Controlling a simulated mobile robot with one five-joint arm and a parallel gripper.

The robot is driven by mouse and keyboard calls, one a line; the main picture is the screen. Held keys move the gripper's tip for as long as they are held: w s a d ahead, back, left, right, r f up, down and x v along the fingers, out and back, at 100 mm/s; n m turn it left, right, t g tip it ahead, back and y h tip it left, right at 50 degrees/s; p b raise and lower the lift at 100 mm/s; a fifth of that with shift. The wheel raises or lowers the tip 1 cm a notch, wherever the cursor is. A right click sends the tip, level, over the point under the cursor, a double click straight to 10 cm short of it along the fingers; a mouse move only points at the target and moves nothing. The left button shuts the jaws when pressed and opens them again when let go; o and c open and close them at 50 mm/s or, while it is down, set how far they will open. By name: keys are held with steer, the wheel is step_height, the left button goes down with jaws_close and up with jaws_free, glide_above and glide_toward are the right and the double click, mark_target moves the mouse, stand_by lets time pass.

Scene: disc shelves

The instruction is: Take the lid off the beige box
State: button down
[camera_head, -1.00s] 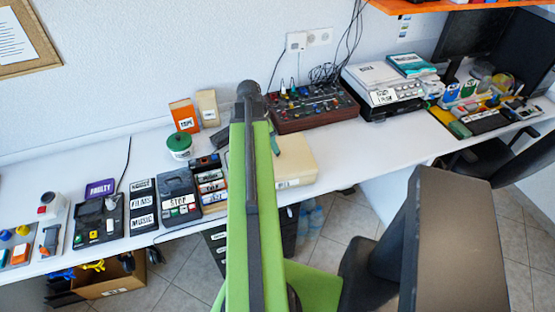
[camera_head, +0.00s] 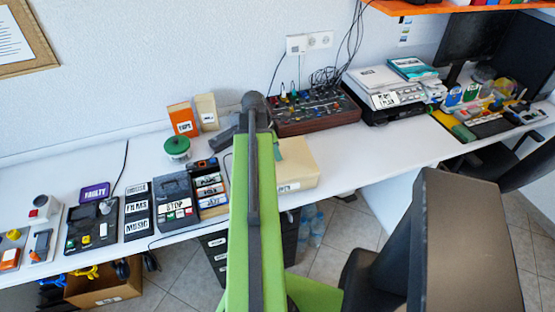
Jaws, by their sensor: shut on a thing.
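The beige box (camera_head: 300,165) stands on the white desk just right of my arm, with a small label on its front. Its left part is hidden behind my green arm, so I cannot tell how its lid sits. My gripper (camera_head: 230,133) is mostly hidden behind the arm's far end. Only a dark grey part of it shows to the left, above the black rack. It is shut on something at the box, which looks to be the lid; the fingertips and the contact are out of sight.
A mixer panel (camera_head: 315,112) stands behind the box and a printer (camera_head: 390,95) at the right. To the left are a green-lidded pot (camera_head: 177,149), a STOP device (camera_head: 174,205) and a black rack (camera_head: 209,185). Bare desk (camera_head: 370,160) lies right of the box.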

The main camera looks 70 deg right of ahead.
steer(key=shift+r+p, duration=0.65)
step_height(320, 180, up, 4)
steer(key=p, duration=0.4)
steer(key=shift+s, duration=0.1)
steer(key=s+d+r+p, duration=0.1)
steer(key=s+r+p, duration=0.4)
steer(key=s, duration=0.6)
steer(key=shift+s+d+r+p, duration=0.2)
steer(key=shift+d+r+p, duration=0.1)
steer(key=shift+d+p, duration=0.05)
steer(key=shift+w, duration=0.1)
